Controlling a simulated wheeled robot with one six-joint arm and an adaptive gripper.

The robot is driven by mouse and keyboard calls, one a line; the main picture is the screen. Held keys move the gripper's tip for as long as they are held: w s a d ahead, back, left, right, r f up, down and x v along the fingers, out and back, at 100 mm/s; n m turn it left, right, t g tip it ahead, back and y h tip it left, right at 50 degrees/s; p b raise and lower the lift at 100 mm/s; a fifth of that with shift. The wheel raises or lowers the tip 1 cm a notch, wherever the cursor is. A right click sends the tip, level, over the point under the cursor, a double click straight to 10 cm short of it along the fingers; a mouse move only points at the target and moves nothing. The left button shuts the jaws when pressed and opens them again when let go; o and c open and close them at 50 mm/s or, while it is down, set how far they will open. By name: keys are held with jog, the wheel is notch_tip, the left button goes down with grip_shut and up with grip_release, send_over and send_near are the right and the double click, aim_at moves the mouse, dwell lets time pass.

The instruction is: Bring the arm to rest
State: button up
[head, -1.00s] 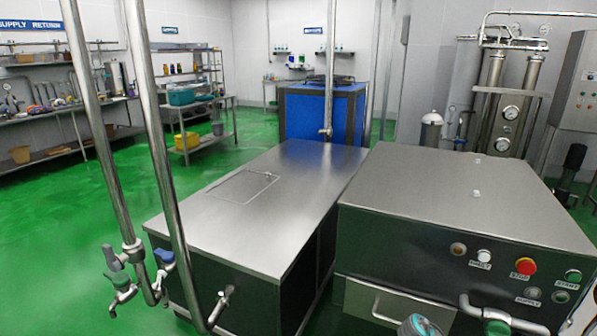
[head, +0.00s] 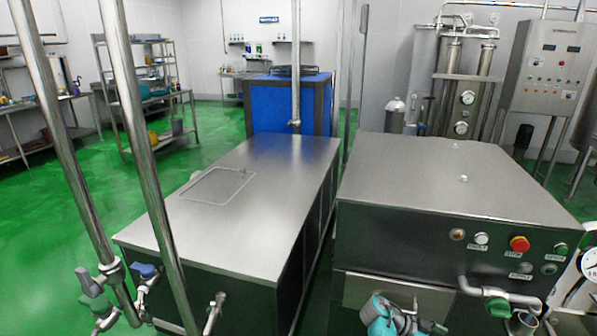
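My gripper is not in view. A teal and grey rounded part (head: 385,316), which looks like part of my own arm, shows at the bottom edge in the head view, in front of the steel machine (head: 450,205). Whatever lies below it is cut off by the frame. I cannot tell whether my gripper is open or shut.
The steel machine's front carries a red button (head: 519,243) and a pipe with a green-handled valve (head: 497,307). A steel-topped cabinet (head: 265,175) stands to its left, with upright pipes (head: 147,165) and valves nearer. Green floor (head: 60,220) is open at the left.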

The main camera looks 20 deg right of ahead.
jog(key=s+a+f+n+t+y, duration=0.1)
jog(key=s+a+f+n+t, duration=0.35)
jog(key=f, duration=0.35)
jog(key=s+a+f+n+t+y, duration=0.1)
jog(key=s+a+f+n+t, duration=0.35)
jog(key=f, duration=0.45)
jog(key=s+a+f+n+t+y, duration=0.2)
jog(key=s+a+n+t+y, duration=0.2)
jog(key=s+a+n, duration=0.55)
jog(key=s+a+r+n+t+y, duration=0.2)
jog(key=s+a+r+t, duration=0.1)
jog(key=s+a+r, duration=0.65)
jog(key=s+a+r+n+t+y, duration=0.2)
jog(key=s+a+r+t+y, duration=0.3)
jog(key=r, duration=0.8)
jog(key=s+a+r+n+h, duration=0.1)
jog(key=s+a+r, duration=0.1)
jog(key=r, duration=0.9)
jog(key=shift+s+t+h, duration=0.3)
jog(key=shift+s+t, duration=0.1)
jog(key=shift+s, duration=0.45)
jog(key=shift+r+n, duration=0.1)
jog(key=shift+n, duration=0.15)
